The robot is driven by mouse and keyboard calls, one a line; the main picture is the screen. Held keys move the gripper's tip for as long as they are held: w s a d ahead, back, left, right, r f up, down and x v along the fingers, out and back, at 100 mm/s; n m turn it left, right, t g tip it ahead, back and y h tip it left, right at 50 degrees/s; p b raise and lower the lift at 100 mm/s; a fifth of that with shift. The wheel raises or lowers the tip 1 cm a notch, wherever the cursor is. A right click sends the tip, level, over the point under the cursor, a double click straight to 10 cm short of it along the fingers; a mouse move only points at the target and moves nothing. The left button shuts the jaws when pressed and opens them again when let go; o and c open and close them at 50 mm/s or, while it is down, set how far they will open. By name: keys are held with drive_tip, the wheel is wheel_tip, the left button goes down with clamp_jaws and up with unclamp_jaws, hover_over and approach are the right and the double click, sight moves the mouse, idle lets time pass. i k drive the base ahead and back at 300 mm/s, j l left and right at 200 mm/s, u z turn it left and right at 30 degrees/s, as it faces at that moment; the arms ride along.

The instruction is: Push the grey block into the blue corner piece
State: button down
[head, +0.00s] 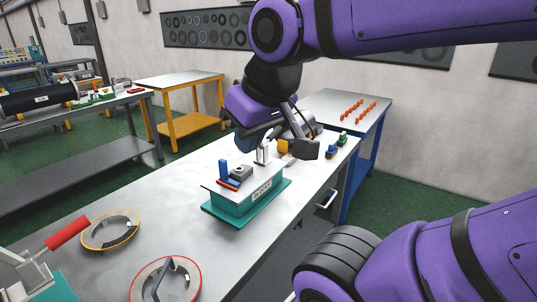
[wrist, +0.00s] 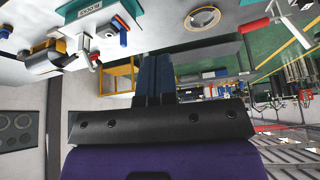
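The grey block (head: 240,171) sits on the white top of the teal stand marked BLOCKS (head: 262,196). The blue corner piece (head: 224,171) stands upright on the same top, left of the grey block, with an orange-red strip at its foot. A small gap seems to separate block and corner piece. The corner piece also shows in the wrist view (wrist: 123,38), near the top edge. My gripper (head: 243,148) hangs above and behind the stand, apart from the block. In the wrist view its two dark fingers (wrist: 154,58) lie together, with nothing visible between them.
Behind the stand are a white upright piece (head: 263,153), a yellow part (head: 284,146) and small green and blue pieces (head: 342,138). Two ring fixtures (head: 110,230) (head: 165,280) and a red-handled clamp (head: 67,233) are at the front left.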

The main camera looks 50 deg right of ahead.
sight(241, 173)
drive_tip(key=u, duration=0.45)
drive_tip(key=k+l+u, duration=0.1)
drive_tip(key=l+u, duration=0.15)
drive_tip(key=k+l+u, duration=0.1)
drive_tip(key=l+u, duration=0.15)
drive_tip(key=k+l+u, duration=0.25)
drive_tip(key=l, duration=0.15)
drive_tip(key=k+l, duration=0.15)
drive_tip(key=l, duration=0.15)
drive_tip(key=k+l+u, duration=0.1)
drive_tip(key=l, duration=0.25)
drive_tip(key=k+l, duration=0.25)
